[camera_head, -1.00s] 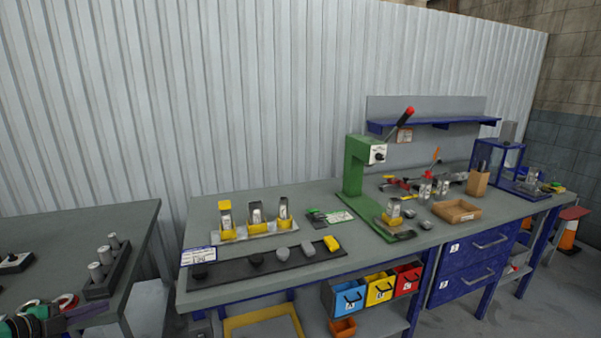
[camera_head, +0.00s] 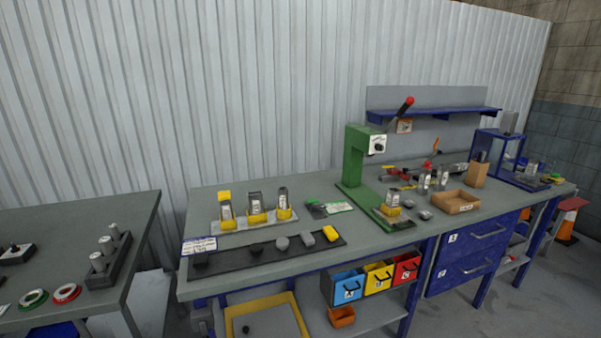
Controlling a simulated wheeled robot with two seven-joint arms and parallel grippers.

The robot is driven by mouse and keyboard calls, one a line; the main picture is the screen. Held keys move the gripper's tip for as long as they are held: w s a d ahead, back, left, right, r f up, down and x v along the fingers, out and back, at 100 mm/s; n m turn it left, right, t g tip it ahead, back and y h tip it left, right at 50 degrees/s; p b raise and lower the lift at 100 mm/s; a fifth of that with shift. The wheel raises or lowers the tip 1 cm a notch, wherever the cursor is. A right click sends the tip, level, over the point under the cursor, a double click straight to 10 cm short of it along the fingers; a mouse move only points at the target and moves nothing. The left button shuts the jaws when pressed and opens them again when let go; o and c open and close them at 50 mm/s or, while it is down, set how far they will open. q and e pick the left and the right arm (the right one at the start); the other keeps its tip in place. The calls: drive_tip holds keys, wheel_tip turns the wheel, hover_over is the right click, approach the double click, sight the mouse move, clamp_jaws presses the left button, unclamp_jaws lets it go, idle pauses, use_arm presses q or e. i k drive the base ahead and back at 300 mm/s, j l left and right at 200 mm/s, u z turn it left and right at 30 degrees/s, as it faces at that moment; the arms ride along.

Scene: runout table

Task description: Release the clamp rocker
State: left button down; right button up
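No part that I can surely name as the clamp rocker stands out at this size. A green press (camera_head: 354,165) stands on the long workbench (camera_head: 330,207), with a red-tipped lever (camera_head: 405,107) raised up to the right. A white plate with a black knob (camera_head: 377,144) is on its head. On the left table, a small pale box with a black top control (camera_head: 16,253) sits at the picture's left edge. Whether either control is the rocker I cannot tell. Neither of my grippers is in view.
The left table (camera_head: 70,230) holds a green ring (camera_head: 33,299), a red ring (camera_head: 66,293) and a dark rack of grey cylinders (camera_head: 108,262). A gap separates it from the workbench. The workbench carries yellow-based fixtures (camera_head: 255,212), a black strip (camera_head: 230,258) and a wooden tray (camera_head: 456,202).

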sight(313, 201)
drive_tip(key=i+u, duration=0.35)
drive_tip(key=i, duration=0.2)
drive_tip(key=i+l+u, duration=0.1)
drive_tip(key=i+u, duration=0.25)
drive_tip(key=i, duration=0.2)
